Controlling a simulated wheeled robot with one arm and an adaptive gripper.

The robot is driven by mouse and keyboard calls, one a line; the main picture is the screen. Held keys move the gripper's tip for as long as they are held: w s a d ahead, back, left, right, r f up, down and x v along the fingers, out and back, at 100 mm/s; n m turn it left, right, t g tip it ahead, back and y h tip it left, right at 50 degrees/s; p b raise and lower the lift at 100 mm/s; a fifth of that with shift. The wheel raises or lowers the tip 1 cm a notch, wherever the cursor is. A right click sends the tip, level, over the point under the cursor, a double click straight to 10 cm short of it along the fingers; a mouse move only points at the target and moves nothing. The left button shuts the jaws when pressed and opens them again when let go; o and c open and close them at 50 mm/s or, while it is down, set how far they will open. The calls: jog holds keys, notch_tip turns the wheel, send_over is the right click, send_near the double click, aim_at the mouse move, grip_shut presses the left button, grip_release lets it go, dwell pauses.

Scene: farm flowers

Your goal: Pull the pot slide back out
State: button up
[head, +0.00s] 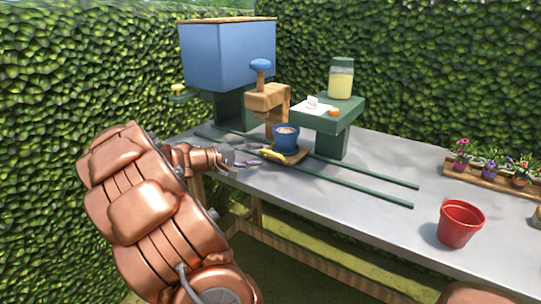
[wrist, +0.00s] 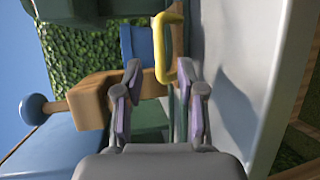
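The pot slide (head: 300,158) is a small wooden board between two green rails on the table, with a yellow handle (head: 272,155) on its near-left side. A blue pot (head: 286,141) with brown contents stands on the slide. The handle (wrist: 159,50) also shows in the wrist view, just beyond the fingertips, with the blue pot (wrist: 137,45) behind it. My gripper (head: 238,157) is to the left of the handle, low over the table. Its fingers (wrist: 162,88) are apart with nothing held between them.
A blue hopper (head: 227,55) and a wooden press with a blue knob (head: 260,65) stand behind the slide. A green stand (head: 330,140) carries a jar (head: 341,78). A red pot (head: 460,222) and a flower tray (head: 490,182) are at right. The front table is clear.

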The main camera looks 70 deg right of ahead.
aim_at(268, 153)
jog(key=shift+x, duration=3.2)
grip_shut()
